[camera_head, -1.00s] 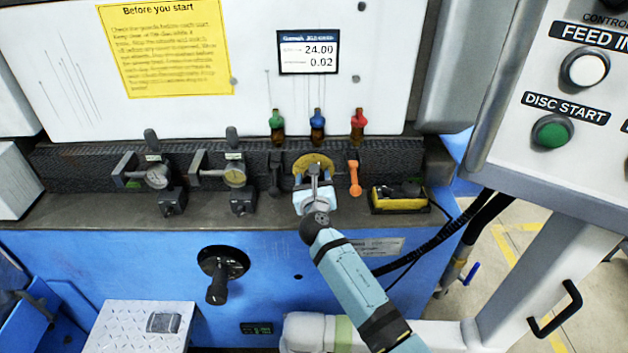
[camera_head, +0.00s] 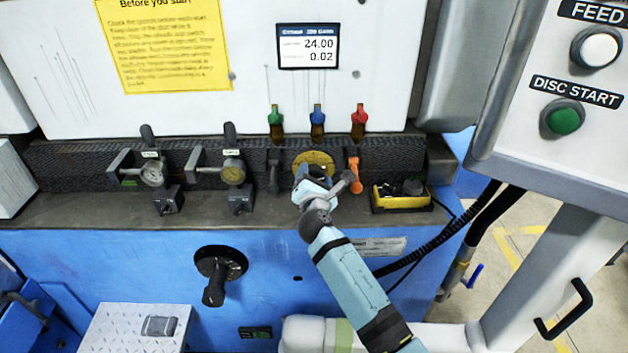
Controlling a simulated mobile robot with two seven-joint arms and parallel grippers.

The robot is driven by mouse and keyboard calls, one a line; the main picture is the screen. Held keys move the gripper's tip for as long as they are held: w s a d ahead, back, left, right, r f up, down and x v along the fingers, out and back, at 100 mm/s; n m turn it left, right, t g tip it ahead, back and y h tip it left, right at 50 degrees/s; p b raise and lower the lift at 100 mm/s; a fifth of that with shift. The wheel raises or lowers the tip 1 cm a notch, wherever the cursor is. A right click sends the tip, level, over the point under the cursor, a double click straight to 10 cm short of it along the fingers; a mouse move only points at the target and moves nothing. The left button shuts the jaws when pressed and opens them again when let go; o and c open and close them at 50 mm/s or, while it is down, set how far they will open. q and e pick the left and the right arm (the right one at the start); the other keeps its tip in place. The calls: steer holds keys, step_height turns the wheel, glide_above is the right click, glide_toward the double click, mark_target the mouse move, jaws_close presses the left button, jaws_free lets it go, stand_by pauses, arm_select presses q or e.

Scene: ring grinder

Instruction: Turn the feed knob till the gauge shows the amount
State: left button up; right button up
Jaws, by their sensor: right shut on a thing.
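The feed knob sits at a round brass-yellow dial (camera_head: 314,160) on the dark ledge of the machine. My right gripper (camera_head: 322,178) is shut on the knob in front of the dial, and its body hides most of the knob. The gripper is tilted, rolled over to the right. The gauge is a small display (camera_head: 308,47) on the white panel above; it reads 24.00 on the upper line and 0.02 on the lower line. Its small labels are too blurred to read. My left gripper is not in view.
An orange lever (camera_head: 354,174) stands just right of the gripper, with a yellow-and-black box (camera_head: 401,195) beyond it. Green, blue and red valves (camera_head: 317,122) stand above. A black crank (camera_head: 217,270) is below.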

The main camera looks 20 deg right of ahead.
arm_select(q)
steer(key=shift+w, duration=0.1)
arm_select(e)
steer(key=shift+m, duration=0.4)
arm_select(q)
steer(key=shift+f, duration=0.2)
arm_select(e)
steer(key=o, duration=0.9)
steer(key=shift+o, duration=0.2)
